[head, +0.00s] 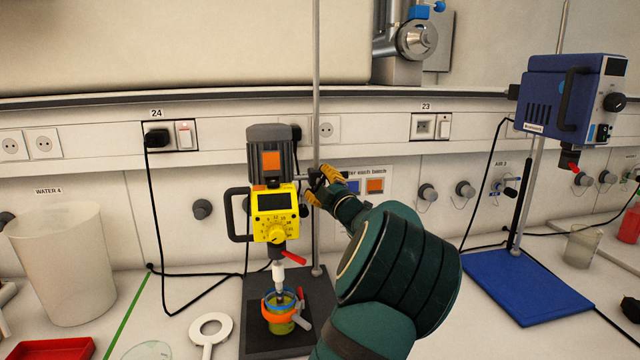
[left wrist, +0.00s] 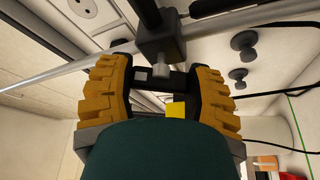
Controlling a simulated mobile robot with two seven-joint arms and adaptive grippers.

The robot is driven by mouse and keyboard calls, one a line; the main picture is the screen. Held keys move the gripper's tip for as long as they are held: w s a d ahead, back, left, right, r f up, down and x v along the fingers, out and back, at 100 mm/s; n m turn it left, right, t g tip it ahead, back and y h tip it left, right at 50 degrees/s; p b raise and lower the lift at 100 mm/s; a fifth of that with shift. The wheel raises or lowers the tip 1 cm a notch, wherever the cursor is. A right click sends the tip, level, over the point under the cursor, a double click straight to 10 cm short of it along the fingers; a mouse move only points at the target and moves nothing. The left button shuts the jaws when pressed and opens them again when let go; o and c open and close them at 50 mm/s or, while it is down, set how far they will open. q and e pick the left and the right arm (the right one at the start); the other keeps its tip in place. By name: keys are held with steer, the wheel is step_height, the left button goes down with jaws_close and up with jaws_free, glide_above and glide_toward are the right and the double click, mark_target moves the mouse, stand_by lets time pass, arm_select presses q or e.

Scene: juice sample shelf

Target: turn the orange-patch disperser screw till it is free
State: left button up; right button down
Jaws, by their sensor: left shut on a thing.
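The orange-patch disperser (head: 271,215) is yellow and grey, with an orange square on its motor housing. It is upright on the stand rod (head: 317,80), its shaft reaching down into a cup (head: 280,318). My left gripper (head: 322,186) is at the dark clamp beside the rod, right of the disperser. In the left wrist view its yellow-padded fingers (left wrist: 160,74) are shut on the black bar of the screw (left wrist: 176,79). A short metal stem joins the bar to the black clamp block (left wrist: 160,40). In the head view the fingers partly hide the screw. My right gripper is out of view.
A blue disperser (head: 570,100) stands on a blue base (head: 527,287) at the right. A large white container (head: 62,262) is at the left. A white ring-shaped tool (head: 210,330) lies near the dark stand base (head: 255,290). Cables hang along the wall.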

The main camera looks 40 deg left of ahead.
arm_select(q)
steer(key=n+h, duration=0.1)
steer(key=n, duration=0.2)
steer(key=n+g, duration=0.1)
steer(key=n, duration=0.2)
steer(key=shift+g+h, duration=0.3)
steer(key=shift+h, duration=0.1)
steer(key=shift+n, duration=0.4)
steer(key=o, duration=1.2)
steer(key=shift+d, duration=0.1)
steer(key=v, duration=1.2)
steer(key=shift+r, duration=0.1)
